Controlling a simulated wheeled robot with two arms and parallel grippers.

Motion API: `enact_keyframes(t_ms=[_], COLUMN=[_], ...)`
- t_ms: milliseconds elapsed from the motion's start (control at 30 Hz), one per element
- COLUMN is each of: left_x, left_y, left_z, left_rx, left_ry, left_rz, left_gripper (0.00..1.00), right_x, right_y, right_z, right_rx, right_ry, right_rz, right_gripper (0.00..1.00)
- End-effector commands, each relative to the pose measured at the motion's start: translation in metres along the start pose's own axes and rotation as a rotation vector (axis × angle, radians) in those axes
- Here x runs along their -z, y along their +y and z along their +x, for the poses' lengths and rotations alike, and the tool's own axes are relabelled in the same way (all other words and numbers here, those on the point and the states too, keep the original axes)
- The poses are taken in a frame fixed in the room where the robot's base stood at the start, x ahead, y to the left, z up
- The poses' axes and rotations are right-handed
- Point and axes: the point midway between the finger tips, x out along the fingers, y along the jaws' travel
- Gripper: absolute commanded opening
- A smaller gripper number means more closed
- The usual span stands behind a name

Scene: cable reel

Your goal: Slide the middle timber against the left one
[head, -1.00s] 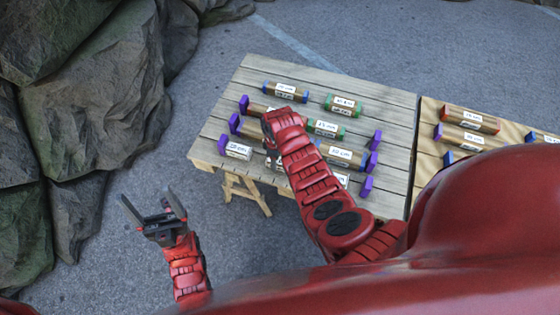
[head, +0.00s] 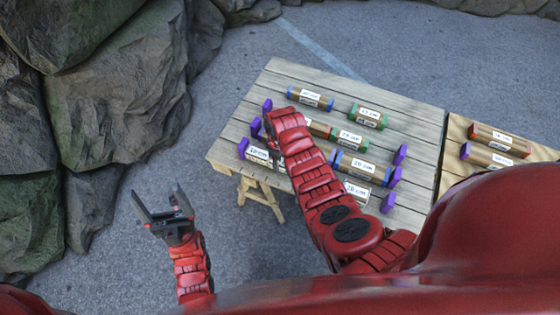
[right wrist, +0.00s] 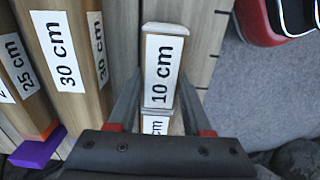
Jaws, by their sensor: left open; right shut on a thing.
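The middle timber, a white-edged block labelled 10 cm (right wrist: 160,70), lies lengthwise between the fingers of my right gripper (right wrist: 159,76), which is shut on it. Below it in the right wrist view, a second 10 cm label shows on the left timber (right wrist: 155,125), very close or touching; my gripper body hides most of it. In the head view the left timber (head: 258,155) lies beside a purple stop (head: 243,147). My right forearm hides the gripped timber there. My left gripper (head: 164,211) is open and empty, off the table's left front.
The right timber (head: 357,190) of this row lies near another purple stop (head: 388,202). A 30 cm timber (right wrist: 65,50) lies left of my fingers in the wrist view. Blue-ended (head: 310,98) and green-ended timbers (head: 369,116) lie farther back. Rocks stand left.

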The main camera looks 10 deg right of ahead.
Motion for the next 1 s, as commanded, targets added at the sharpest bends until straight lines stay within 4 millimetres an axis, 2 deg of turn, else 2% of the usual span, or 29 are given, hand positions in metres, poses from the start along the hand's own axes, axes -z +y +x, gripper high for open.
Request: enact_keyframes(t_ms=[33, 67, 100, 267, 300, 667, 833, 1000], left_x=[0.0, 0.0, 0.0, 0.0, 0.0, 0.0, -0.001, -0.002], left_y=[0.0, 0.0, 0.0, 0.0, 0.0, 0.0, 0.0, 0.0], left_z=[0.0, 0.0, 0.0, 0.0, 0.0, -0.001, -0.004, -0.009], left_rx=[0.0, 0.0, 0.0, 0.0, 0.0, 0.0, 0.0, 0.0], left_ry=[0.0, 0.0, 0.0, 0.0, 0.0, 0.0, 0.0, 0.0], left_rz=[0.0, 0.0, 0.0, 0.0, 0.0, 0.0, 0.0, 0.0], left_gripper=[0.84, 0.84, 0.84, 0.84, 0.84, 0.84, 0.84, 0.84], right_x=[0.009, 0.009, 0.009, 0.007, 0.007, 0.005, 0.004, 0.005], right_y=[-0.002, -0.002, -0.002, -0.001, -0.001, 0.0, 0.0, 0.001], right_z=[-0.003, -0.003, -0.003, -0.002, -0.002, -0.004, -0.018, -0.046], right_rx=[-0.002, -0.002, -0.003, -0.002, -0.002, -0.003, -0.003, -0.005], right_ry=[0.018, 0.018, 0.019, 0.015, 0.013, 0.011, 0.01, 0.013], right_rz=[-0.007, -0.008, -0.008, -0.007, -0.006, -0.004, -0.004, -0.005], right_gripper=[0.0, 0.0, 0.53, 0.81, 0.84, 0.84, 0.84, 0.84])
